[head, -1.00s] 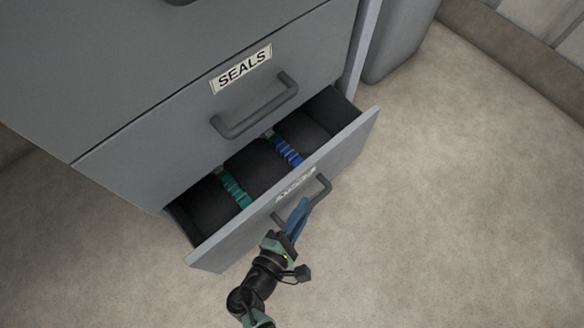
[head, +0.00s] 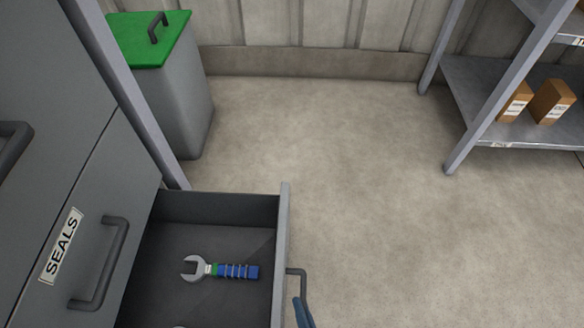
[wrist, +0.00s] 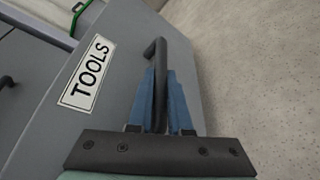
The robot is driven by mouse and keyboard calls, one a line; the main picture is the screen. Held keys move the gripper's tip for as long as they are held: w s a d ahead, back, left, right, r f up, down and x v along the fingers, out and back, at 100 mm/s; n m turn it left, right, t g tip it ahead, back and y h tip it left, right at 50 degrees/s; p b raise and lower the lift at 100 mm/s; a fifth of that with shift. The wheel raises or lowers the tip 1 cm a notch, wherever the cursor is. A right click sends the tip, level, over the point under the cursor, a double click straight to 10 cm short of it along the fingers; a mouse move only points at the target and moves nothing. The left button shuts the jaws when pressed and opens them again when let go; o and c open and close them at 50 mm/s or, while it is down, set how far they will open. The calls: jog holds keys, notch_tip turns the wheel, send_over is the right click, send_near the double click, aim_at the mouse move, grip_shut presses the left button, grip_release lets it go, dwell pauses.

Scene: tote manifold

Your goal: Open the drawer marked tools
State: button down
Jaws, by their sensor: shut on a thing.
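The tools drawer (head: 281,250) stands pulled out from the grey cabinet in the head view. A wrench with a blue and green handle (head: 238,271) lies inside it. The wrist view shows the drawer front (wrist: 125,75) with its TOOLS label (wrist: 87,77). My gripper (wrist: 160,95) has its blue fingers on either side of the dark drawer handle (wrist: 158,60) and is shut on it. In the head view the handle (head: 298,272) and a blue finger (head: 302,313) show at the bottom; the rest of my gripper is out of frame.
The closed SEALS drawer (head: 85,235) is above the open one. A grey bin with a green lid (head: 160,45) stands behind the cabinet. A metal shelf (head: 470,125) with brown boxes is at the right. The floor between is clear.

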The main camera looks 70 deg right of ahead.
dwell(0.3)
jog(key=c, duration=0.8)
grip_release()
jog(key=shift+c, duration=0.2)
jog(key=p+v, duration=0.4)
jog(key=v, duration=0.9)
jog(key=shift+r, duration=0.1)
